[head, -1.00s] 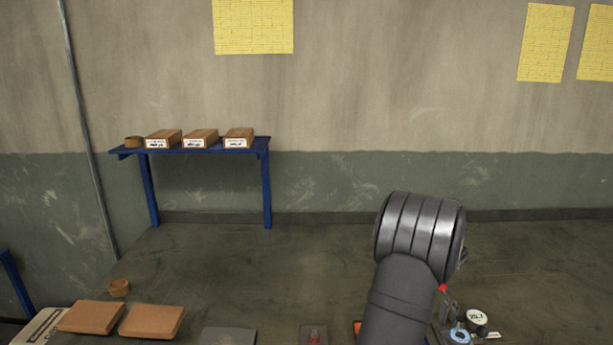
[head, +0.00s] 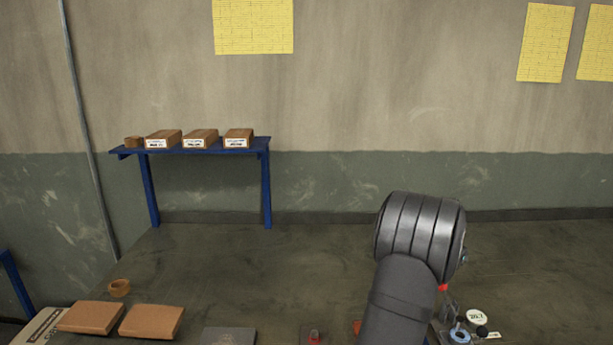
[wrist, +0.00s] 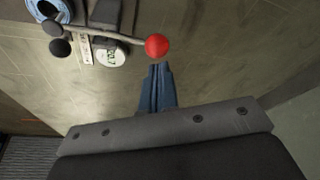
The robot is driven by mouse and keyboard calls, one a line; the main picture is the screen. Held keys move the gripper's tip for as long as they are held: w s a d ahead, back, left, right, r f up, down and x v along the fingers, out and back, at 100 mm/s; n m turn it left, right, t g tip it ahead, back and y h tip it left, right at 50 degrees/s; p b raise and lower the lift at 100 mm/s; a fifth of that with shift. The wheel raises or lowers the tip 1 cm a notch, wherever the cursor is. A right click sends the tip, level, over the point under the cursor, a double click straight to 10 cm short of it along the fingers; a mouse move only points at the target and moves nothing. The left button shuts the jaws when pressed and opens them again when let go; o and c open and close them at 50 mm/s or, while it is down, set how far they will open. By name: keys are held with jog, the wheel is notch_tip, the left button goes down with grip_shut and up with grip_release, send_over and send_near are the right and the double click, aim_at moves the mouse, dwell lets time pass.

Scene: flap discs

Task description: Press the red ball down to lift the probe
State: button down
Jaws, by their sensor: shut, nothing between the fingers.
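The red ball (wrist: 157,46) sits at the end of a thin lever in the wrist view. It also shows in the head view (head: 443,288), just right of my arm. My gripper (wrist: 160,67) has its blue fingers together, empty. Their tips appear just below the ball in the picture; I cannot tell whether they touch it. The gauge's round white dial (wrist: 110,54) lies left of the ball and shows in the head view (head: 477,317); its digits are too small to read surely. The probe tip cannot be made out.
A black ball (wrist: 60,48) and a blue ring (head: 459,335) are close to the gauge. Brown boxes (head: 150,322) lie at the front left, with a cardboard ring (head: 119,287) behind them. A blue shelf (head: 190,150) stands against the wall. The bench behind my arm is clear.

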jog(key=shift+f, duration=0.1)
dwell(0.5)
jog(key=shift+f, duration=1.5)
notch_tip(320, 180, up, 9)
